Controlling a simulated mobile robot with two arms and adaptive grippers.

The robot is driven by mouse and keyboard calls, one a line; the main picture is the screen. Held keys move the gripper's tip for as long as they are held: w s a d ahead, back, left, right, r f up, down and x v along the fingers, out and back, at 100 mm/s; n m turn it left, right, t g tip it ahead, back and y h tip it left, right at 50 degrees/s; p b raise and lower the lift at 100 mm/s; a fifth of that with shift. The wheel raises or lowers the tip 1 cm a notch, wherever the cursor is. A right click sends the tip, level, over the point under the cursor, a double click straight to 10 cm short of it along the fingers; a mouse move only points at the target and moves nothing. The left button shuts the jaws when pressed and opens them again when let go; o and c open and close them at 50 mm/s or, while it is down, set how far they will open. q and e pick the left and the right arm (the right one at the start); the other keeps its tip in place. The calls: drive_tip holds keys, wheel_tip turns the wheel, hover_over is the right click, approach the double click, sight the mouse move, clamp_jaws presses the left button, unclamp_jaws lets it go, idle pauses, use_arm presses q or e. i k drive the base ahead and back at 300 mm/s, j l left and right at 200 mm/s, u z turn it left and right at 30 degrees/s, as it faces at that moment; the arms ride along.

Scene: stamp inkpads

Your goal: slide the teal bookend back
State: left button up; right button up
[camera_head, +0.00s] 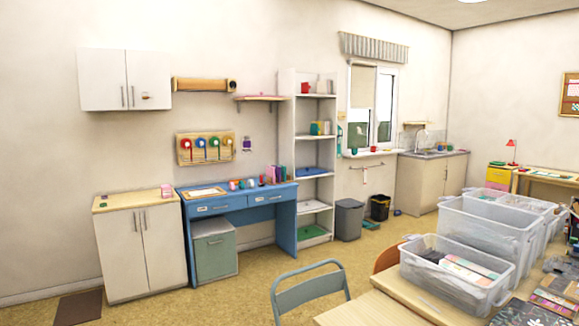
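I cannot pick out the teal bookend for certain at this distance. A small group of upright coloured books (276,174) stands at the right end of the blue desk (242,202) against the wall. Another small green and yellow group of upright items (319,128) stands on a middle shelf of the tall white shelf unit (297,150), with a bluish piece at its right side. Either group is too small to tell whether a bookend is among it. Neither of my grippers is in view.
A table (371,312) with clear plastic bins (455,272) fills the lower right. A grey-blue chair (308,290) stands before it. A white cabinet (141,252) is left of the desk, and a grey bin (349,220) stands right of the shelf unit. Floor before the desk is clear.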

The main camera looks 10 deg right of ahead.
sight(314, 128)
drive_tip(key=i+j+u, duration=0.4)
drive_tip(key=i, duration=0.6)
drive_tip(key=i+u, duration=0.4)
drive_tip(key=i, duration=0.6)
drive_tip(key=i+z, duration=0.2)
drive_tip(key=i, duration=0.7)
drive_tip(key=i+j+z, duration=0.2)
drive_tip(key=i, duration=0.7)
drive_tip(key=i+l+z, duration=0.25)
drive_tip(key=i+z, duration=0.15)
drive_tip(key=i+l+z, duration=0.1)
drive_tip(key=i+z, duration=0.3)
drive_tip(key=i, duration=0.2)
drive_tip(key=i+z, duration=0.4)
drive_tip(key=i+j+z, duration=0.35)
drive_tip(key=i, duration=0.25)
drive_tip(key=i+z, duration=0.5)
drive_tip(key=i, duration=1.25)
